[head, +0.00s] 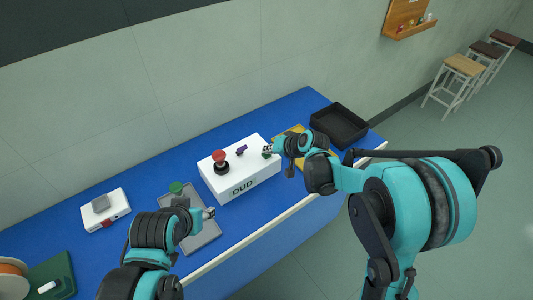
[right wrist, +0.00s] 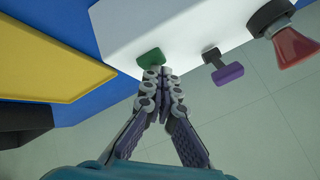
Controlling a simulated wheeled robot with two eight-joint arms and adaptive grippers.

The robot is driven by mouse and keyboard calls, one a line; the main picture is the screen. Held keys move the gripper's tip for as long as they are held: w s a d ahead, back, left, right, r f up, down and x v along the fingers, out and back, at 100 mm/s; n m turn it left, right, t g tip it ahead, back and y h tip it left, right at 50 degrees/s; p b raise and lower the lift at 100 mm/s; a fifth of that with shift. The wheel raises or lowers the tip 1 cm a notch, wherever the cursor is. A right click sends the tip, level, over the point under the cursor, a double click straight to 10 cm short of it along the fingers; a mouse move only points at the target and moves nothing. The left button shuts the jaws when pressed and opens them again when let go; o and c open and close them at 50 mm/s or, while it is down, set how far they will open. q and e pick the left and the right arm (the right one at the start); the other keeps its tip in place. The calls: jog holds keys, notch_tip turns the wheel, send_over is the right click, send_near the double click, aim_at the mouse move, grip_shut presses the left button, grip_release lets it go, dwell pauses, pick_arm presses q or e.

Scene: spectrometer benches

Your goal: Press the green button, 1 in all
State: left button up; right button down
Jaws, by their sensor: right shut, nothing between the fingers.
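The white box (head: 240,190) marked DUO stands on the blue bench. Its green button (right wrist: 149,57) shows in the right wrist view near the box's edge, and partly in the head view (head: 265,155). My right gripper (right wrist: 160,73) is shut and empty, its fingertips right at the button's near edge; whether they touch it I cannot tell. In the head view the right gripper (head: 268,149) reaches in from the right over the box. My left gripper (head: 209,213) is over the grey tray, left of the box; its jaws are too small to judge.
The box also carries a red mushroom button (head: 219,157) and a purple switch (head: 241,150). A grey tray (head: 203,235), a white device (head: 105,213) and a black bin (head: 340,125) stand on the bench. A yellow tray (right wrist: 45,62) lies beside the box.

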aim_at(268, 155)
dwell(0.3)
jog(key=shift+r+p, duration=0.7)
jog(key=shift+r, duration=0.25)
notch_tip(268, 155, up, 5)
jog(key=p, duration=0.3)
jog(key=shift+p, duration=0.35)
